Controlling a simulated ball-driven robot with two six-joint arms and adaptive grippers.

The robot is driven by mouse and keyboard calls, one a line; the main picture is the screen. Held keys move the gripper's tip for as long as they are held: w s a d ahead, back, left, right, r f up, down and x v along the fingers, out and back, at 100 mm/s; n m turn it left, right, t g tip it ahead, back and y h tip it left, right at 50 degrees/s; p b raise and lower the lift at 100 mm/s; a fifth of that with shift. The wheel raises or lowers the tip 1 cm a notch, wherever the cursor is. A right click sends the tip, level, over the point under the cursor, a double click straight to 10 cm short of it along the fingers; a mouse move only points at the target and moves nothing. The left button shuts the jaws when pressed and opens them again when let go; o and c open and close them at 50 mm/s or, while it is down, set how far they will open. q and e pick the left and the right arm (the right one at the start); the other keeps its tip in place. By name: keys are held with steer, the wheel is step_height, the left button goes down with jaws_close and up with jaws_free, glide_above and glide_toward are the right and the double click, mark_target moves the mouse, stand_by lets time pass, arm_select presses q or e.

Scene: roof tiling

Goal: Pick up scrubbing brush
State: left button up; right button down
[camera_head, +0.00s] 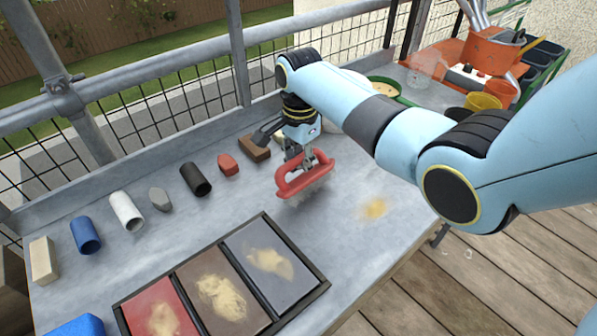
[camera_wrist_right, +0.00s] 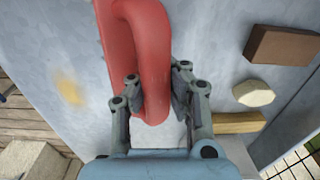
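The scrubbing brush (camera_head: 303,177) has a red loop handle and pale bristles facing down. It is over the middle of the grey worktop in the head view, and I cannot tell whether the bristles touch it. My right gripper (camera_head: 304,160) comes down on the handle from above. In the right wrist view the gripper's fingers (camera_wrist_right: 155,90) press on both sides of the red handle (camera_wrist_right: 150,40). The bristles are mostly hidden in that view. My left gripper is not in view.
A framed tray (camera_head: 322,287) with red, brown and grey panels lies in front. Tubes, including a blue one (camera_head: 85,235) and a black one (camera_head: 195,180), and blocks line the back by the railing. Orange and yellow containers (camera_head: 482,102) stand far right. A yellowish stain (camera_head: 374,208) marks the worktop.

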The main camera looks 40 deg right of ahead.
steer(key=shift+r, duration=0.15)
steer(key=shift+r, duration=0.25)
steer(key=r, duration=0.2)
steer(key=d+r, duration=0.1)
steer(key=r, duration=0.1)
steer(key=shift+s, duration=0.15)
steer(key=s+d+r, duration=0.5)
steer(key=d+r, duration=0.1)
steer(key=d, duration=0.3)
steer(key=shift+d+r, duration=0.15)
